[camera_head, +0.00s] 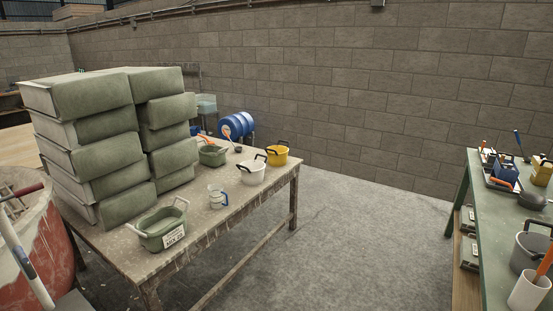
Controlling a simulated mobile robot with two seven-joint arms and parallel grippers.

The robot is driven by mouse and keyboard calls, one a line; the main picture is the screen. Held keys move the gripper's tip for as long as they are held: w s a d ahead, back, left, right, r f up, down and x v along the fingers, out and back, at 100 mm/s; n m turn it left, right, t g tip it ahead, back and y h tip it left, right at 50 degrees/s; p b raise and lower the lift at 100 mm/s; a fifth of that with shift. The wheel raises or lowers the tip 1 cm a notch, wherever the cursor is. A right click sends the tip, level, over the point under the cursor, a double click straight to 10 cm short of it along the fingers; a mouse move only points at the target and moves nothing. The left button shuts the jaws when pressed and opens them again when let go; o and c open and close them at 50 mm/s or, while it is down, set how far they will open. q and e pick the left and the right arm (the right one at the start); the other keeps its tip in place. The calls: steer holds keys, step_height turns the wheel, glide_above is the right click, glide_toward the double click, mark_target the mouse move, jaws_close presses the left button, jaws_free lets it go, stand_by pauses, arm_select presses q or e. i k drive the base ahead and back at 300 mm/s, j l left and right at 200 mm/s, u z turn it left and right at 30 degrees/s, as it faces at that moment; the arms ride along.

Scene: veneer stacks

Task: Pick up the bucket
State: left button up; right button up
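Several bucket-like containers are in view, and I cannot tell which one is the task's bucket. On the wooden table (205,228) stand a white bucket (251,174) with dark handles and a yellow bucket (277,156) behind it. A green tub (163,230) with pale handles and a label stands at the near end. Another green tub (212,157) stands farther back. A grey bucket (528,252) with a dark handle stands on the green table at right, cut off by the picture's edge. Neither of my grippers shows.
Stacked green-grey blocks (105,150) fill the table's left side. A measuring cup (217,196) stands near the tubs. The green table (490,225) holds tools and a white container (527,293). A red drum (45,250) is at left. Grey floor (365,240) between the tables is clear.

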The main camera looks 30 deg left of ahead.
mark_target(277, 154)
steer(key=i+j+u, duration=0.3)
steer(key=i, duration=0.2)
steer(key=i+u, duration=0.3)
steer(key=i, duration=0.15)
steer(key=i+u, duration=0.15)
steer(key=i, duration=1.45)
steer(key=i+u, duration=0.3)
steer(key=i+l+u, duration=0.3)
steer(key=i, duration=0.2)
steer(key=i+l+u, duration=0.2)
steer(key=i+u, duration=0.15)
steer(key=i+l+u, duration=0.7)
steer(key=u, duration=0.15)
steer(key=l, duration=0.1)
